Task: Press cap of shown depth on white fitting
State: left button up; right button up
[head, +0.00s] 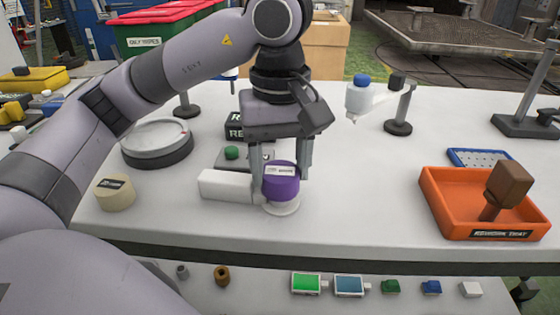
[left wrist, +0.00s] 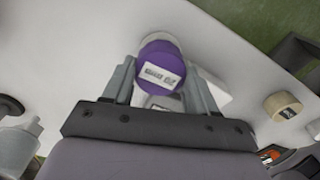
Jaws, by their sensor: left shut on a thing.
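My left gripper (head: 280,177) has its fingers on either side of a purple cap (head: 281,187) with a white label. It is shut on the cap, which also shows between the fingers in the left wrist view (left wrist: 157,60). A round white fitting (head: 281,208) shows just below the cap; its edge also shows past the cap in the left wrist view (left wrist: 155,37). The cap hides most of the fitting, and I cannot tell whether the cap is seated or how deep. My right gripper is not in view.
A white block (head: 226,186) lies left of the cap. A green button (head: 232,153) is behind it. A round turntable (head: 157,143) and tan roll (head: 115,193) stand left. An orange tray (head: 450,216) holding a brown mallet-like thing (head: 508,185) stands right. Table between is clear.

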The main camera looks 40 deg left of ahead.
aim_at(280, 171)
pick_arm(q)
jog(key=shift+f, duration=0.15)
dwell(0.4)
jog(key=o, duration=1.1)
jog(key=shift+r+p, duration=1.3)
jog(key=shift+r, duration=2.3)
jog(key=shift+s, duration=0.1)
